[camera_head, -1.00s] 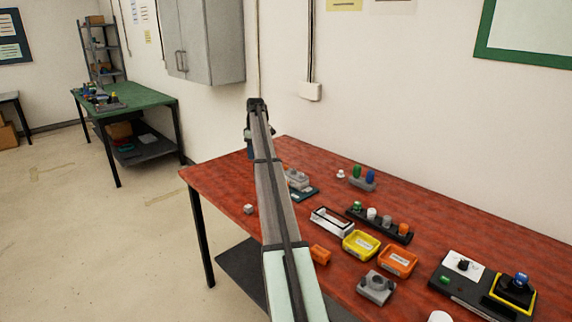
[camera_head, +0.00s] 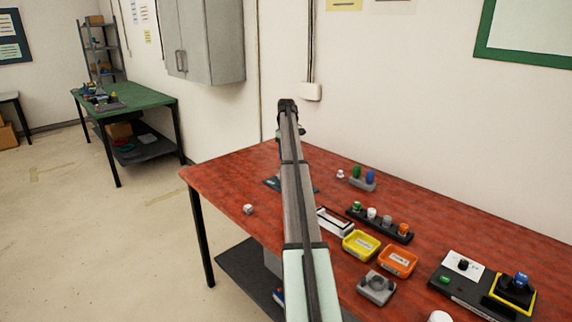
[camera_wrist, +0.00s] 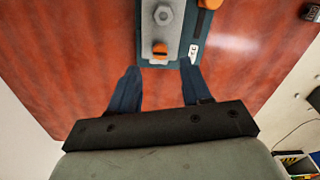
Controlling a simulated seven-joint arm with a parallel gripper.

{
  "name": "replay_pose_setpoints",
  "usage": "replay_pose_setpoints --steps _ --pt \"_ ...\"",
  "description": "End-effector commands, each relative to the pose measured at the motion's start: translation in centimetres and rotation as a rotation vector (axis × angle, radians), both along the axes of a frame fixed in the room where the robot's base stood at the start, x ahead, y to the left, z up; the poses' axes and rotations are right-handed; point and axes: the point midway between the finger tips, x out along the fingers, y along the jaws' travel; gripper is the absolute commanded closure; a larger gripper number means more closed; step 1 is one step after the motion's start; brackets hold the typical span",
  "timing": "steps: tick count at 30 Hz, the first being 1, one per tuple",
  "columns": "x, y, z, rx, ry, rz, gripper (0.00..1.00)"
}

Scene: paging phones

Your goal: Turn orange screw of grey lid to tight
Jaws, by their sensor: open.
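The grey lid (camera_wrist: 172,33) lies on a dark teal base (camera_wrist: 150,61) in the wrist view. The orange screw (camera_wrist: 160,50) sits at the lid's near end, and a grey hex-shaped part (camera_wrist: 163,15) is farther up the lid. My gripper (camera_wrist: 158,70) is open and empty, with its two blue fingers apart, one to each side just short of the screw. I cannot tell its height above the lid. In the head view my arm hides the lid and screw; only part of the teal base (camera_head: 273,184) shows.
A black and orange item (camera_wrist: 205,12) lies right of the lid. A white frame (camera_head: 335,220), a yellow tray (camera_head: 361,258), an orange tray (camera_head: 412,269) and a rack of knobs (camera_head: 365,222) are right of my arm. A small white cube (camera_head: 248,209) lies left.

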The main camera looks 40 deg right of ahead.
Motion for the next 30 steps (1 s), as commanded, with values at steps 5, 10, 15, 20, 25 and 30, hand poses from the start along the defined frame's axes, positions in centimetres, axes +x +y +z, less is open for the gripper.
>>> replay_pose_setpoints --steps 5,10,15,20,25,30 --pt "0.0 0.1 -2.9 0.001 0.0 0.0 0.52" --pt "0.0 0.0 -4.6 0.0 -0.001 0.0 0.52" --pt "0.0 0.0 -5.5 0.0 0.0 0.0 0.52" --pt "0.0 0.0 -5.6 -0.001 -0.001 0.0 0.52" --pt "0.0 0.0 -5.6 -0.001 -0.001 0.0 0.54" --pt "0.0 0.0 -5.6 -0.001 -0.001 0.0 0.7"
